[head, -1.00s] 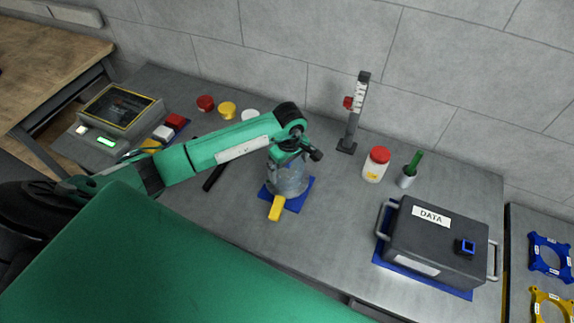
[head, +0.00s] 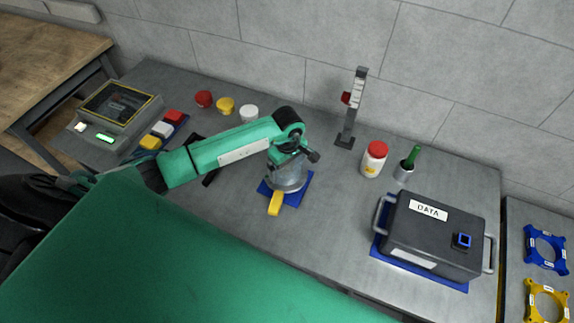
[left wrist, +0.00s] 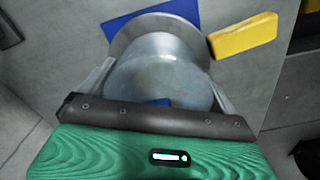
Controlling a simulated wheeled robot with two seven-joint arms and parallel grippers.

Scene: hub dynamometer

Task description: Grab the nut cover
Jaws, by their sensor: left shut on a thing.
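The nut cover appears to be the grey, shiny round piece with a wide rim (head: 288,181). It stands on a blue mat (head: 305,188) in the middle of the bench. In the left wrist view the cover (left wrist: 158,78) lies between the two fingers, with its rim beyond them. My left gripper (head: 287,164) is above it and shut on its body; in the wrist view the gripper (left wrist: 160,90) has one finger on each side. The upper part of the cover is partly hidden by the gripper in the head view. My right gripper is not in view.
A yellow block (head: 275,204) lies at the mat's front edge. A gauge stand (head: 349,115), a red-lidded jar (head: 374,160) and a grey DATA box (head: 430,238) stand to the right. Red (head: 204,99), yellow (head: 225,106) and white (head: 249,113) pots stand behind my arm.

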